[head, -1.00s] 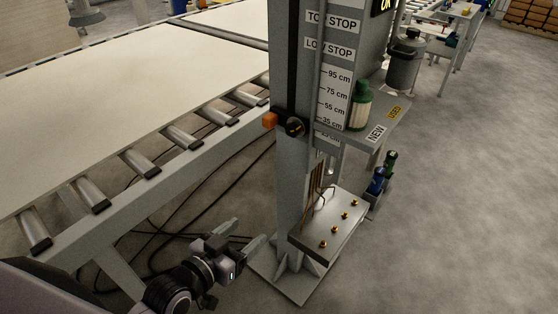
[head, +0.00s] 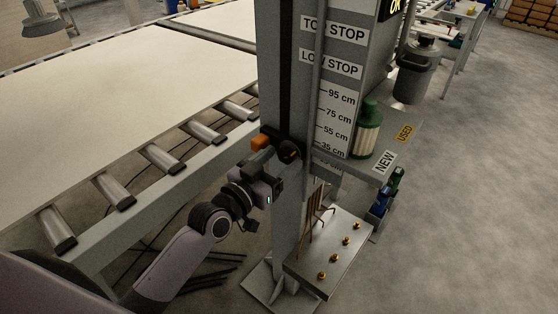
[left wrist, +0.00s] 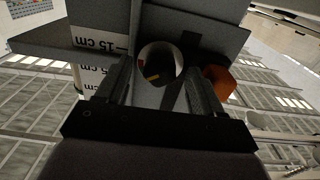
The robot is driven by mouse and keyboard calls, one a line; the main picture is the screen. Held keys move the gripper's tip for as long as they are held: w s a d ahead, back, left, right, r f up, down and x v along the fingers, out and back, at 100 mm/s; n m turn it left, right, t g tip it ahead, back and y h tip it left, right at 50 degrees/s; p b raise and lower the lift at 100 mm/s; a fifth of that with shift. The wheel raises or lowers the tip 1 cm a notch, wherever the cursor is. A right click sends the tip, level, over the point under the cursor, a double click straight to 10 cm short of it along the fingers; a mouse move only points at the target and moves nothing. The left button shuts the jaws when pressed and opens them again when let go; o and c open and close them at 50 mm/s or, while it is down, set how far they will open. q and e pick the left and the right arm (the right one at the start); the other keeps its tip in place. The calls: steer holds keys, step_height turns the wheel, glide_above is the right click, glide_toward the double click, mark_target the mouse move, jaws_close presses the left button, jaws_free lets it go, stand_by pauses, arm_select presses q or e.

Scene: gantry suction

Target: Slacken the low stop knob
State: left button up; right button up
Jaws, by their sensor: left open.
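The low stop knob (head: 289,151) is a dark round knob on the front of the grey column, beside an orange block (head: 262,141) and level with the low end of the cm scale. My left gripper (head: 268,168) is open and has its fingers just left of and below the knob. In the left wrist view the round knob (left wrist: 160,62) shows between the spread fingers (left wrist: 160,88), near their tips. I cannot tell whether they touch it. The orange block (left wrist: 220,82) is just right of the right finger. My right gripper is not in view.
A roller conveyor (head: 165,158) runs along the left. A shelf (head: 345,168) with a green-capped bottle (head: 368,130) stands right of the column. Below is a metal plate (head: 345,262) with brass studs and hanging rods.

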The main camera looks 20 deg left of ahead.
arm_select(q)
steer(key=shift+w, duration=0.15)
steer(key=c, duration=1.1)
steer(key=shift+o, duration=0.2)
steer(key=shift+n, duration=0.3)
steer(key=shift+r+n+p, duration=0.1)
steer(key=shift+n+p, duration=0.7)
steer(key=shift+n, duration=0.4)
steer(key=n+p, duration=0.1)
steer(key=n, duration=0.3)
